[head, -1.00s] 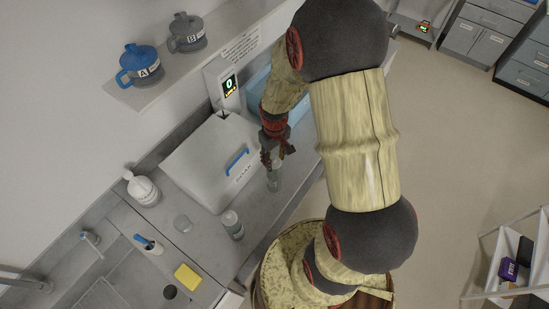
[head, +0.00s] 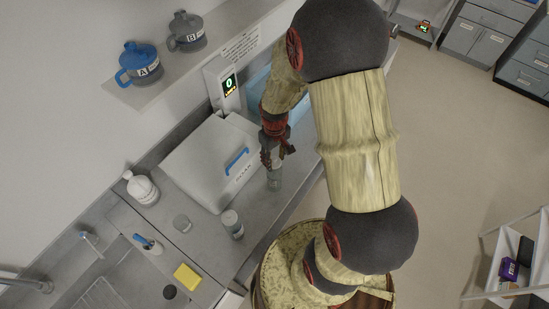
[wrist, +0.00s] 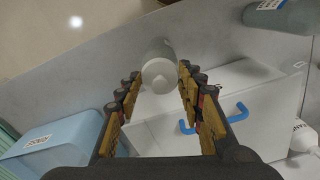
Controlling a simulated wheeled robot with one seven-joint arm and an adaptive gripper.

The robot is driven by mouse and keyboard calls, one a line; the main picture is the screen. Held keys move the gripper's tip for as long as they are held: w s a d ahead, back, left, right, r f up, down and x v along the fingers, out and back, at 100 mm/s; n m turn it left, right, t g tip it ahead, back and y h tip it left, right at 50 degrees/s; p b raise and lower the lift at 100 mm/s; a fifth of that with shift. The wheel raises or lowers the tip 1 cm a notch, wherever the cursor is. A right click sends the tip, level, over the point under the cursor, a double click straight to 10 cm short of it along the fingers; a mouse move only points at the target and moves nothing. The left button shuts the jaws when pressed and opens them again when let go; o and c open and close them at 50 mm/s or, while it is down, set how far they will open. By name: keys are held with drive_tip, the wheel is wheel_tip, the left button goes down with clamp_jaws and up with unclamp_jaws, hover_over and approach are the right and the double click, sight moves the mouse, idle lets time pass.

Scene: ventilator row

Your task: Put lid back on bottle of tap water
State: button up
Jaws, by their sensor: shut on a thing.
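My gripper (head: 274,160) is at the counter's front side, pointing down over a clear grey-green bottle (head: 274,181). In the wrist view my gripper (wrist: 160,80) has its fingers shut on either side of a pale round lid (wrist: 160,76). The pale bottle body (wrist: 156,48) shows beyond it. I cannot tell whether the lid is fully seated. A second bottle (head: 232,224) with a label stands to the lower left; it also shows at the top right of the wrist view (wrist: 285,14). I cannot read either bottle's label.
A white box (head: 205,165) with a blue handle stands just left of my gripper. A blue bin (wrist: 50,142) is near it. A white squeeze bottle (head: 142,188), a small clear disc (head: 181,222) and a yellow sponge (head: 187,276) are on the counter near the sink.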

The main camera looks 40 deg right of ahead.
drive_tip(key=o, duration=0.7)
drive_tip(key=o, duration=0.4)
drive_tip(key=shift+o, duration=1.1)
drive_tip(key=shift+r, duration=0.1)
drive_tip(key=shift+r+p, duration=2.35)
drive_tip(key=shift+r, duration=1.05)
drive_tip(key=c, duration=0.3)
